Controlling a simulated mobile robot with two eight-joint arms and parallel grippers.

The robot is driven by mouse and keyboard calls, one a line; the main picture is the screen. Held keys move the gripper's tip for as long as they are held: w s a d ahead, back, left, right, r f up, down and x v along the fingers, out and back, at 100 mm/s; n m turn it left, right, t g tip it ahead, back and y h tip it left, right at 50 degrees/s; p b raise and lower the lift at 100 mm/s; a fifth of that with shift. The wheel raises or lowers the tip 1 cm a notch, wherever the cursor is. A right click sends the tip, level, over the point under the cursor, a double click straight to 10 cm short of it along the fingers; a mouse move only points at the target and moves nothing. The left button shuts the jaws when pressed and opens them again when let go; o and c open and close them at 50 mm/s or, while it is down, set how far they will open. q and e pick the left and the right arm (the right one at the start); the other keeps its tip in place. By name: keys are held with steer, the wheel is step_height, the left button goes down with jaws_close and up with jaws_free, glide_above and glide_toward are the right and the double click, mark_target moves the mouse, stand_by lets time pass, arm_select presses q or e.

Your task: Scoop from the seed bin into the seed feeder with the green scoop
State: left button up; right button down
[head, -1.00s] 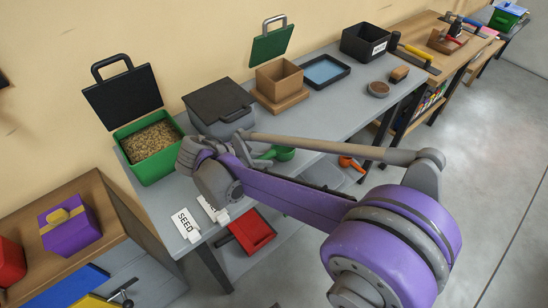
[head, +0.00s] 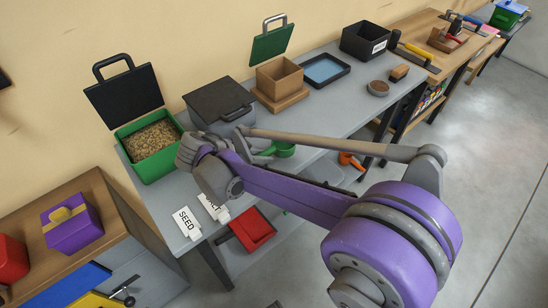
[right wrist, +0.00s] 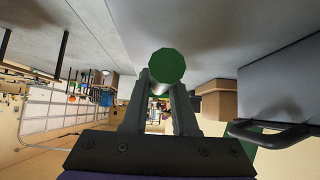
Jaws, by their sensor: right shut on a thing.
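The seed bin (head: 152,164) is a green box of brown seed at the left of the grey bench, with its black lid standing open behind it. The seed feeder (head: 281,88) appears to be the wooden box with a raised green lid, farther right along the bench. The green scoop (head: 284,150) is over the bench's front part. My right gripper (head: 262,156) is shut on the scoop, partly hidden by my arm. In the right wrist view the scoop's round green handle end (right wrist: 167,66) shows between the fingers (right wrist: 166,103). My left gripper is out of view.
A grey bin with a dark lid (head: 218,101) stands between seed bin and feeder. A blue-lined tray (head: 326,70) and black box (head: 366,42) are farther right. Two white label cards (head: 187,223) lie at the front left. A red dustpan (head: 252,230) and orange scoop (head: 350,160) are lower.

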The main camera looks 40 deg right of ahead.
steer(key=shift+r+p, duration=2.3)
steer(key=shift+r, duration=0.75)
steer(key=shift+f, duration=0.15)
